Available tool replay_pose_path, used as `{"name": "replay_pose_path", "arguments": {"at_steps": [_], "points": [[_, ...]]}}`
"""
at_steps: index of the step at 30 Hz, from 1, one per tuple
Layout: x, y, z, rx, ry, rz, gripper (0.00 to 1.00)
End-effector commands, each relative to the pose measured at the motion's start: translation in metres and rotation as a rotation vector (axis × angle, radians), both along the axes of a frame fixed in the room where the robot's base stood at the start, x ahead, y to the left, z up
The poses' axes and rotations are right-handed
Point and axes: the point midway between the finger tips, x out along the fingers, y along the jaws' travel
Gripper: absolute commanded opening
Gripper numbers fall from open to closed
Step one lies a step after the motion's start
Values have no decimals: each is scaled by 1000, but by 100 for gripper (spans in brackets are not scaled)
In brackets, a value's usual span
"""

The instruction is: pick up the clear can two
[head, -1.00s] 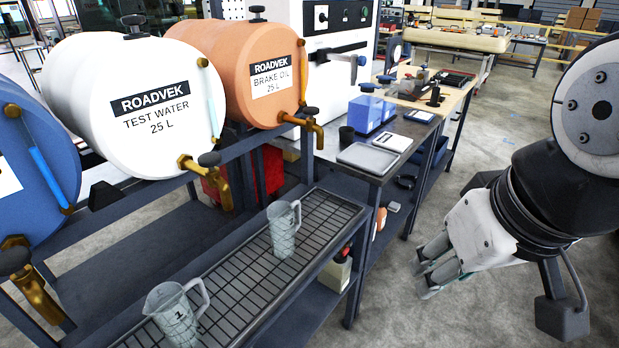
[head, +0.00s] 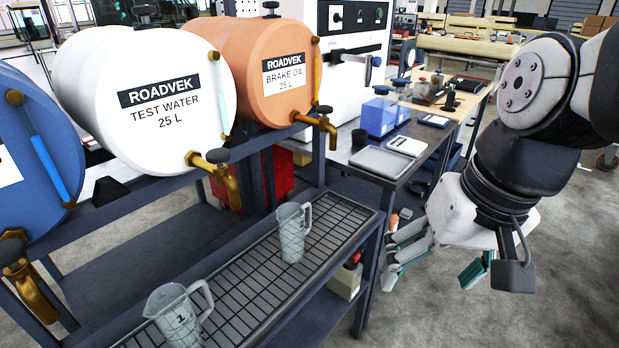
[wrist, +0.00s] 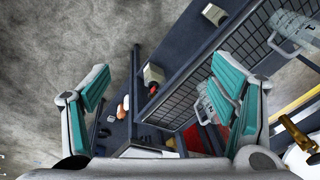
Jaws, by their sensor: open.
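A clear measuring can (head: 293,236) with a handle stands upright on the rack grid below the brake oil tap; its number is too faint in the head view. In the wrist view it shows partly behind the right finger, with what looks like a 2 on it (wrist: 209,112). Another clear can (head: 178,316), marked 1, stands nearer on the same rack; it also shows in the wrist view (wrist: 291,32). My gripper (head: 432,266) is open and empty, to the right of the rack and apart from both cans. Its teal-padded fingers are spread wide in the wrist view (wrist: 158,98).
The drip rack (head: 245,288) has bare grid around the cans. The brass brake oil tap (head: 320,124) and test water tap (head: 215,165) overhang it. A dark bench (head: 398,172) with a grey tray (head: 379,161) and blue box (head: 379,117) adjoins behind. Open floor lies at right.

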Motion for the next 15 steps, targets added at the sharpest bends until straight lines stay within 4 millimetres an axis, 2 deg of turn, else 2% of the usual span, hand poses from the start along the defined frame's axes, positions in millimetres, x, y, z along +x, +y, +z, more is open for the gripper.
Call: {"name": "replay_pose_path", "arguments": {"at_steps": [1, 8, 15], "points": [[16, 2, -19, 38, 49, -37, 78], [70, 12, -75, 231, 224, -194, 78], [129, 15, -140, 457, 386, -374, 78]]}}
